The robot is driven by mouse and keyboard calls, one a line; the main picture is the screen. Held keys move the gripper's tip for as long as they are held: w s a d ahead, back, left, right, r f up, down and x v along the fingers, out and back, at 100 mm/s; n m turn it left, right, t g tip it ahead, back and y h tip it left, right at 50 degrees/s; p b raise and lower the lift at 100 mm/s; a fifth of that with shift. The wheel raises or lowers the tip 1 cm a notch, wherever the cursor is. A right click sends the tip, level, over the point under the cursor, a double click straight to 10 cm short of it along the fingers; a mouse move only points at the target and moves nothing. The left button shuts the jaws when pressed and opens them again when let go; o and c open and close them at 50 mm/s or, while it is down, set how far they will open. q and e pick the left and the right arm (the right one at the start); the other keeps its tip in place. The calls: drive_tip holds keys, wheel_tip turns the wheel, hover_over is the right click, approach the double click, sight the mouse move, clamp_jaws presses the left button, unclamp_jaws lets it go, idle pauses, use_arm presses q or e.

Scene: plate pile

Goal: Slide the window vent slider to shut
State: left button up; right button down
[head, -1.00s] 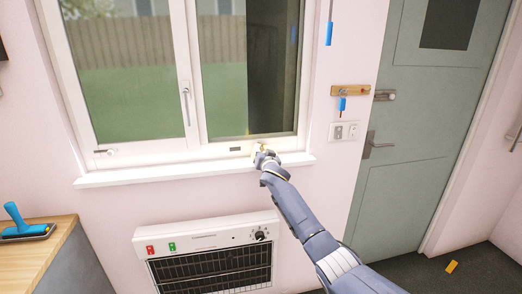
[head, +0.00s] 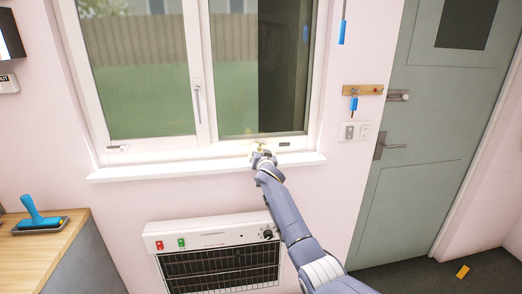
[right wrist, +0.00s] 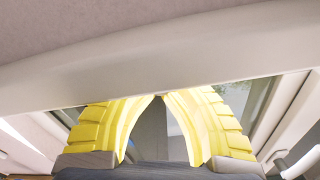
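The window's bottom frame carries a narrow vent strip, and a small dark slot (head: 284,144) of it shows just right of my right gripper (head: 258,149). I cannot make out the slider itself; the gripper covers that part of the strip. In the right wrist view the yellow fingers (right wrist: 160,97) come together at their tips, against or just behind a pale bar (right wrist: 160,68). The fingers look shut with nothing visible between them; contact with the slider cannot be seen. My left gripper is not in view.
A white sill (head: 205,170) runs under the window. A heater (head: 215,250) hangs below it. A wooden key rack (head: 363,90) and a switch plate (head: 354,131) are to the right, before the green door (head: 420,150).

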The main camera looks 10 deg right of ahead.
drive_tip(key=shift+a+r, duration=0.15)
drive_tip(key=shift+r, duration=0.2)
drive_tip(key=c, duration=1.7)
unclamp_jaws()
drive_tip(key=shift+a, duration=0.1)
drive_tip(key=o, duration=0.4)
drive_tip(key=shift+f, duration=0.15)
drive_tip(key=shift+s, duration=0.1)
drive_tip(key=shift+s+a, duration=0.2)
drive_tip(key=shift+s, duration=2.75)
drive_tip(key=shift+s+a, duration=0.15)
drive_tip(key=shift+s, duration=2.8)
